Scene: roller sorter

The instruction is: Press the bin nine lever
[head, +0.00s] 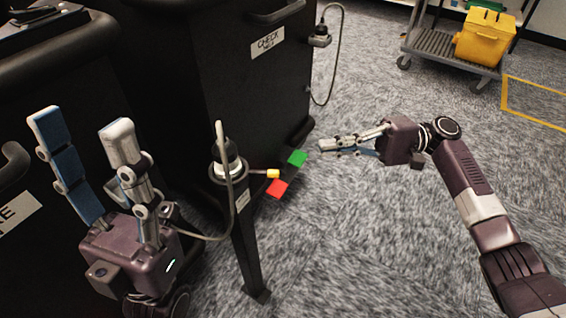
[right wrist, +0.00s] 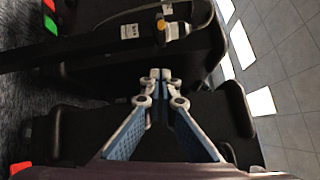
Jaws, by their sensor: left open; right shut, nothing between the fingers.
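A short lever with a yellow tip (head: 272,173) sticks out from a thin black post (head: 245,240) in the middle of the head view. A green square (head: 297,158) and a red square (head: 277,189) lie just beyond the tip. No bin number can be read. My right gripper (head: 322,147) is shut and empty, to the right of the lever and apart from it. In the right wrist view its closed fingers (right wrist: 160,75) show a yellow-tipped part (right wrist: 161,22) above them. My left gripper (head: 82,122) is open and empty at the left, fingers up.
Large black bins (head: 225,75) fill the left and back; one bears a white label (head: 268,43). A grey cable hangs around the post near my left gripper. A cart (head: 445,45) with a yellow bucket (head: 485,38) stands back right. Carpet around my right arm is clear.

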